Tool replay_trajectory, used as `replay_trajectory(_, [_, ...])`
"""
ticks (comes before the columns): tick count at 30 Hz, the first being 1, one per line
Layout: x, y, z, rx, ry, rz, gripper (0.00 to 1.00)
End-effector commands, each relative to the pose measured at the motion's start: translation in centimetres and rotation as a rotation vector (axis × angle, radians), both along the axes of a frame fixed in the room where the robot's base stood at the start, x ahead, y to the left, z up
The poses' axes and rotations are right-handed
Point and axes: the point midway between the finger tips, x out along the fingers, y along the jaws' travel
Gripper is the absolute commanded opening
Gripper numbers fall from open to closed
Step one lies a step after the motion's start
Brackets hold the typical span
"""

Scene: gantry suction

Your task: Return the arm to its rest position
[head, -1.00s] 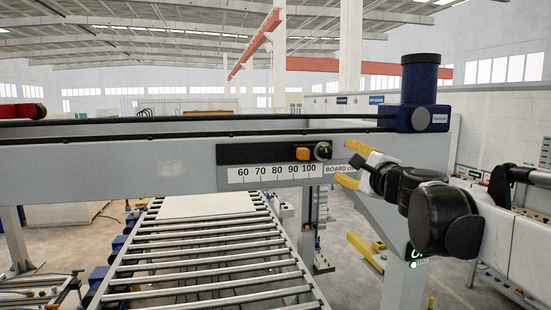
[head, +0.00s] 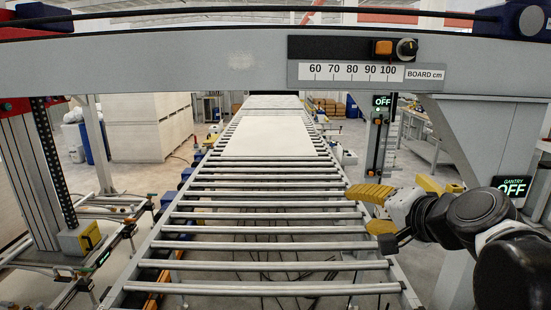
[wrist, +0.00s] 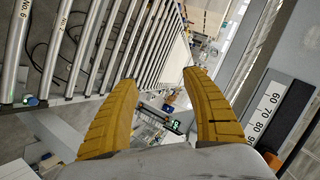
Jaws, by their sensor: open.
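My gripper (head: 374,209) is at the lower right in the head view, in front of the right side of the roller conveyor. Its two yellow fingers are spread apart with nothing between them. In the wrist view my gripper (wrist: 160,108) is also open and empty, with the rollers behind it at the upper left. The black and white links of my arm reach in from the right edge.
A grey gantry beam (head: 150,70) spans the top, with a scale panel (head: 365,76), an orange slider (head: 383,48) and a dark knob (head: 406,49). White boards (head: 270,135) lie on the conveyor (head: 260,264).

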Motion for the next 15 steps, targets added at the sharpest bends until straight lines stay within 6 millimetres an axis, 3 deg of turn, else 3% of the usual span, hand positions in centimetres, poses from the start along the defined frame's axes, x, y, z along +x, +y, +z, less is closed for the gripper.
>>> replay_trajectory(1, [-1.5, 0.9, -4.6, -0.072, 0.025, 0.044, 0.57])
replay_trajectory(6, [-6.4, 2.3, -15.7, -0.336, 0.118, 0.182, 0.57])
replay_trajectory(12, [-12.0, 1.6, -27.8, -0.642, 0.226, 0.326, 0.57])
replay_trajectory(15, [-14.1, 0.7, -32.0, -0.764, 0.269, 0.377, 0.57])
